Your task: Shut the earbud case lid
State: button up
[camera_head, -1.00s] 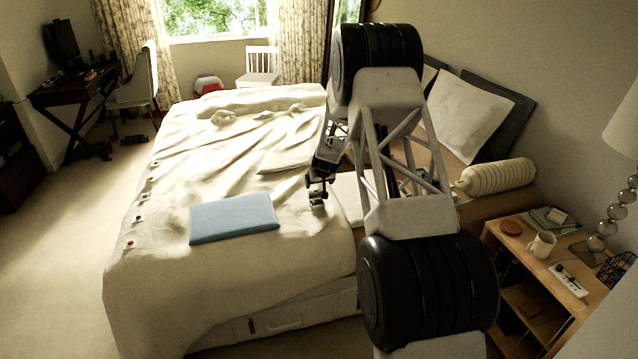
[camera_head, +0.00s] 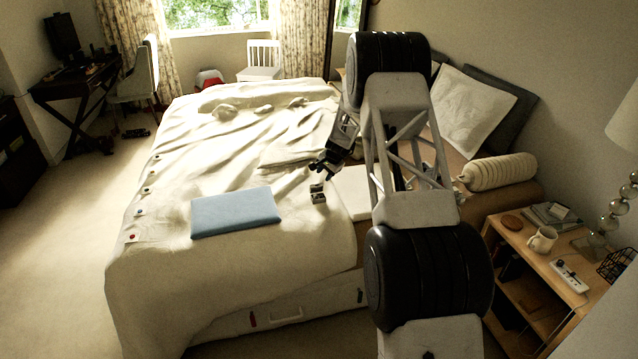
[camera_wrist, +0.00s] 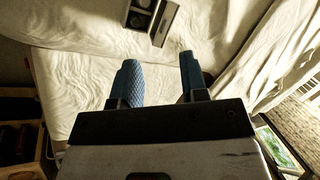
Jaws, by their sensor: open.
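The small earbud case (camera_head: 318,193) stands on the bed's pale cover, right of the blue folded item. In the wrist view the case (camera_wrist: 150,18) is at the top edge, partly cut off. Its dark inside with rounded hollows shows, and a pale panel lies along its right side, so the lid looks open. My gripper (camera_head: 322,168) is just behind the case in the head view, apart from it. In the wrist view my gripper (camera_wrist: 158,75) has its two blue fingers spread with nothing between them.
A blue flat folded item (camera_head: 235,212) lies left of the case. Pillows (camera_head: 470,110) and a rolled bolster (camera_head: 498,173) are at the right. A nightstand (camera_head: 540,250) holds a mug and a power strip. The bed cover around the case is mostly clear.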

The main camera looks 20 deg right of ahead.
aim_at(319, 186)
jog(key=m, duration=0.2)
jog(key=d+m+y, duration=0.1)
jog(key=m, duration=0.1)
jog(key=w+r+m+g, duration=0.1)
jog(key=m, duration=0.1)
jog(key=shift+d+y, duration=0.15)
jog(key=shift+y, duration=0.25)
jog(key=shift+f, duration=0.1)
jog(key=shift+x, duration=3.85)
grip_shut()
